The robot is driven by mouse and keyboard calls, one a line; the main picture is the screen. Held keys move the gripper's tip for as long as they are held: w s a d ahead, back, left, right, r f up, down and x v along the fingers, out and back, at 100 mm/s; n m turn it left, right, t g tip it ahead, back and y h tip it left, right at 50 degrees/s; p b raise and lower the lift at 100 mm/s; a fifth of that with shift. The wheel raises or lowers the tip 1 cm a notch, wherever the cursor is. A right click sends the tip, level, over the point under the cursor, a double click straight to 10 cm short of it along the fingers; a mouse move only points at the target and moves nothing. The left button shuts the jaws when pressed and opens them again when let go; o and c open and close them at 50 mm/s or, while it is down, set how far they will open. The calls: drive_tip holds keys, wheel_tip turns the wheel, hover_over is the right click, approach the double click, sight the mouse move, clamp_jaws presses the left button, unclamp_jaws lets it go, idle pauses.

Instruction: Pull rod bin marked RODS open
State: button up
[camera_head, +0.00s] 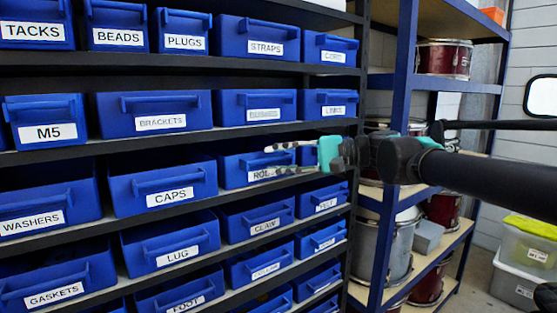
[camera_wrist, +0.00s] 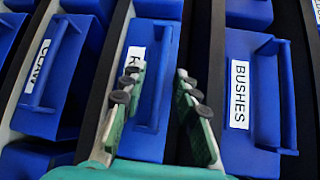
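The rod bin (camera_head: 233,166) is a blue bin on the shelf rack in the head view. Its white label is partly covered by my fingers, so only the first letters show. My gripper (camera_head: 268,161) is in front of it, reaching in from the right with its fingers apart. In the wrist view the rod bin (camera_wrist: 152,112) lies between my two green fingers, and its handle runs between them. My gripper (camera_wrist: 160,73) is open there. I cannot tell whether a finger touches the handle. The bin's front looks in line with its neighbours.
The CAPS bin (camera_head: 162,188) is left of it, the CLAW bin (camera_head: 255,220) below and the BUSHES bin (camera_head: 256,106) above. Dark shelf edges run close above and below. A blue-framed rack (camera_head: 397,95) with red drums stands at the right.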

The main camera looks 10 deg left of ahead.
drive_tip(key=shift+c, duration=0.5)
clamp_jaws()
drive_tip(key=s+d, duration=1.1)
drive_tip(key=d, duration=0.2)
drive_tip(key=shift+s+d, duration=0.35)
drive_tip(key=shift+o, duration=0.5)
unclamp_jaws()
drive_tip(key=d+r, duration=0.1)
drive_tip(key=d, duration=0.6)
drive_tip(key=shift+w+d, duration=0.2)
drive_tip(key=shift+w, duration=0.15)
